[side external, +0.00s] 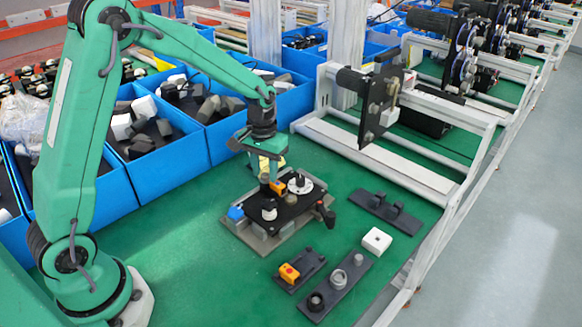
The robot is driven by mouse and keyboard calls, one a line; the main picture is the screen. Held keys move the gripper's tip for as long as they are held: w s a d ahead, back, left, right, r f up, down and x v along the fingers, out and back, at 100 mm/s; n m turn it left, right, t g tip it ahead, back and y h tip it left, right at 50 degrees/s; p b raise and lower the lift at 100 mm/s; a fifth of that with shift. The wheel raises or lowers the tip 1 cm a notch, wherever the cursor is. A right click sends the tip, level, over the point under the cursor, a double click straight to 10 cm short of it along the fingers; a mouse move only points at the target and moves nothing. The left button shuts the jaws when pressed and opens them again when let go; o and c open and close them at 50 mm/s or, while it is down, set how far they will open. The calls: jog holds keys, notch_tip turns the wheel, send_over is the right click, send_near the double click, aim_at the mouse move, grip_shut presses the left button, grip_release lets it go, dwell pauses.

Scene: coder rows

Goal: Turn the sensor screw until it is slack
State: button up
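A black plate (290,207) lies on a grey base plate (262,243) on the green table. It bears a white disc with a dark centre (300,184), a pale round knob (269,208) and a small orange block (278,187). A blue block (236,213) sits at its left corner. My gripper (268,178) points down over the back of the black plate, right by the orange block. Whether it touches anything there is not clear. I cannot make out the sensor screw at this size; the fingers may hide it. The finger gap is too small to judge.
In front lie a holder with an orange-yellow part (289,273), a grey strip with rings (338,287), a white block (376,241) and a dark bracket (385,211). Blue bins (160,170) stand behind on the left. A white metal frame (400,170) stands at the right.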

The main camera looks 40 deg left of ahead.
jog(key=shift+m, duration=1.6)
grip_shut()
jog(key=n, duration=0.2)
jog(key=shift+n, duration=0.4)
grip_release()
jog(key=shift+r, duration=0.2)
